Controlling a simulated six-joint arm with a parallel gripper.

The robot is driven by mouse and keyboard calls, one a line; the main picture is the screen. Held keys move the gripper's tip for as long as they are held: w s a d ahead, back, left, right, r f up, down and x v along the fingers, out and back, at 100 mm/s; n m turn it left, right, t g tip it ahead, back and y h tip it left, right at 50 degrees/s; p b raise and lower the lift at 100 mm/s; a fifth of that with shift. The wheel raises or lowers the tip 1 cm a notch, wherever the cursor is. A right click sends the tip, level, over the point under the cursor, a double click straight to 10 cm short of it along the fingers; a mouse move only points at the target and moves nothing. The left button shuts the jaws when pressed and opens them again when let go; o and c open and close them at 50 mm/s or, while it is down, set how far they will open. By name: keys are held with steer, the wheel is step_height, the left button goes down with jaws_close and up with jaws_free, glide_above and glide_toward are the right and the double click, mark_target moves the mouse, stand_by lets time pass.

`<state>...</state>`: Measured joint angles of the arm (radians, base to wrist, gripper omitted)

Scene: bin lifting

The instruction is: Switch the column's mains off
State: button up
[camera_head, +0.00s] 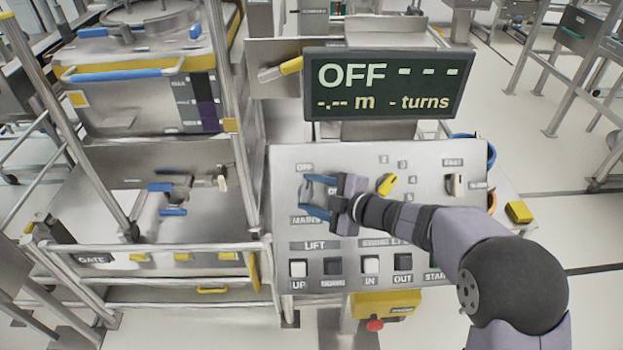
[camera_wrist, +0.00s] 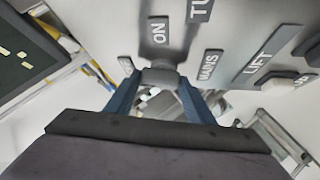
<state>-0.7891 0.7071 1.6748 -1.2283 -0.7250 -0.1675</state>
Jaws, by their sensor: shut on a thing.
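The mains switch (camera_wrist: 160,76) is a grey knob on the sloping control panel (camera_head: 430,225), above the MAINS label (camera_head: 305,220). My gripper (camera_head: 304,194) has its two blue fingers around the knob. In the wrist view its fingers (camera_wrist: 157,84) lie on either side of the knob, shut on it. The ON label (camera_wrist: 158,33) shows beyond the knob in that view; an OFF label (camera_head: 304,167) is above it in the head view. The knob's exact pointing is hard to tell. The display (camera_head: 389,85) reads OFF with dashes.
A yellow selector (camera_head: 386,185) and another switch (camera_head: 455,185) are to the right on the panel. LIFT and IN/OUT buttons (camera_head: 371,266) line its lower part. A yellow box with a red button (camera_head: 375,324) is below. A steel frame with a gate (camera_head: 160,248) stands left.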

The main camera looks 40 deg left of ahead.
steer(key=shift+a+r+n+g+h+p, duration=0.1)
steer(key=shift+r+n+g+h+p, duration=0.35)
steer(key=shift+n+p, duration=0.95)
steer(key=shift+f+p, duration=0.15)
steer(key=shift+p, duration=0.35)
steer(key=shift+f+h, duration=0.1)
steer(key=shift+h, duration=0.15)
steer(key=o, duration=1.1)
steer(key=shift+c, duration=0.2)
steer(key=shift+w+d+r, duration=0.1)
steer(key=shift+d+r, duration=0.15)
steer(key=shift+d, duration=0.3)
steer(key=b+v, duration=0.2)
steer(key=v, duration=0.4)
